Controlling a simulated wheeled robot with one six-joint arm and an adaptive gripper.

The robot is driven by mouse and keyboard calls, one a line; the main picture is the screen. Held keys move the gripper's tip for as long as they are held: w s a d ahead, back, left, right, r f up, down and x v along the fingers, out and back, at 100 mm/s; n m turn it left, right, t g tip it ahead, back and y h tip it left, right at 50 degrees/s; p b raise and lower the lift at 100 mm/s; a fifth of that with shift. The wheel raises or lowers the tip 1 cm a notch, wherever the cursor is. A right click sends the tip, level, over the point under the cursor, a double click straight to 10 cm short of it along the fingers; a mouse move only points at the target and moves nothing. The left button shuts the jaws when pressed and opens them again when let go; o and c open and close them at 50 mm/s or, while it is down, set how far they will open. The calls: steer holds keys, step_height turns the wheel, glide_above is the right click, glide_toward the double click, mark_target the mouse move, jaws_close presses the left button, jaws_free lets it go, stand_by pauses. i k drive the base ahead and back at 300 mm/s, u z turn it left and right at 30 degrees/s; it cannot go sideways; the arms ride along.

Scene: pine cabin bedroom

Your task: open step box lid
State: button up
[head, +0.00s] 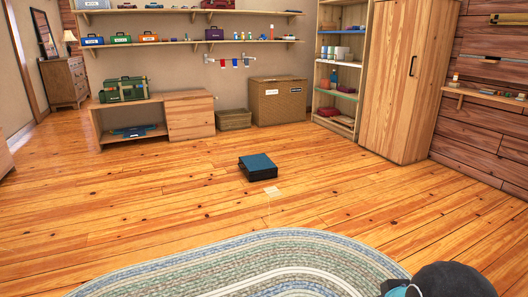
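A low dark box with a blue top (258,167) sits alone on the wooden floor near the middle of the head view. It looks like the step box, and its top appears closed and flat. No handle or hinge on it can be made out at this size. A dark rounded part of my arm with a light blue cap shows at the bottom right corner. My gripper's fingers are not in view.
A braided oval rug (260,262) lies in front. A small pale patch (273,190) is on the floor near the box. A wooden bench (165,118), a wicker chest (278,102) and a tall cabinet (405,85) stand at the back. The floor around the box is clear.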

mark_target(258, 163)
steer(key=u, duration=0.5)
steer(key=i, duration=1.9)
steer(key=u, duration=0.5)
steer(key=i, duration=3.1)
steer(key=z, duration=0.2)
